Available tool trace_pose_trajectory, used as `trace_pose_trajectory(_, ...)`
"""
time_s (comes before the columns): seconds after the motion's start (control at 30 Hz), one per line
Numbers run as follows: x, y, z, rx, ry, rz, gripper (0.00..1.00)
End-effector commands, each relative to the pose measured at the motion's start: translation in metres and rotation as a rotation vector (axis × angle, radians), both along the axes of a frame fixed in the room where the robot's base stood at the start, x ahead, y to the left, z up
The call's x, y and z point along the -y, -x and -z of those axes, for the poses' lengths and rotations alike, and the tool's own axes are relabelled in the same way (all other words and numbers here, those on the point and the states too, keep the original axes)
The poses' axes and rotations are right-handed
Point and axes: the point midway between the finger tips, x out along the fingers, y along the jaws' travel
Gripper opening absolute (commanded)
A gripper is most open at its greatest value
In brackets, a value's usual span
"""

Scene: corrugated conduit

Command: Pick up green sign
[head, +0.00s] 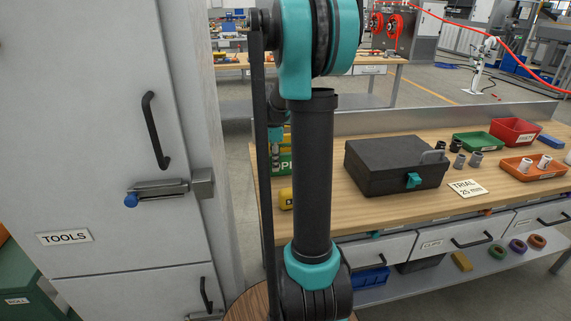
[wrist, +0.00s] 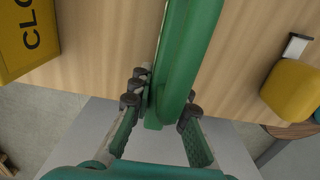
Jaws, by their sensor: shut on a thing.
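The green sign (wrist: 185,60) runs upright through the middle of the wrist view, seen nearly edge-on. My gripper (wrist: 160,107) is shut on its lower part, with one finger on each side. In the head view the green sign (head: 285,164) shows at the left end of the wooden bench, with white letters partly hidden behind my arm. My gripper is mostly hidden there too. I cannot tell whether the sign still touches the bench.
A yellow sign (wrist: 27,35) reading "CLO" and a rounded yellow object (wrist: 293,88) flank the green sign. A black case (head: 390,168) stands to the right on the bench (head: 345,212). A grey cabinet (head: 95,120) stands at the left.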

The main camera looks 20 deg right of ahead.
Motion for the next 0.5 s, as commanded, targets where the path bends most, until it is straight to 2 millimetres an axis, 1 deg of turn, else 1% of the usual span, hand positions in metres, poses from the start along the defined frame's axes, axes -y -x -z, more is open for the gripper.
trace_pose_trajectory(0.17, 0.000, 0.000, -0.002, 0.000, 0.000, 0.000, 0.00)
trace_pose_trajectory(0.27, 0.000, 0.000, -0.008, 0.000, 0.000, 0.000, 0.00)
trace_pose_trajectory(0.37, 0.000, 0.000, -0.018, 0.000, 0.000, 0.000, 0.00)
trace_pose_trajectory(0.47, 0.000, 0.000, -0.036, 0.000, 0.000, 0.000, 0.00)
trace_pose_trajectory(0.5, 0.000, 0.000, -0.046, 0.000, 0.000, 0.000, 0.00)
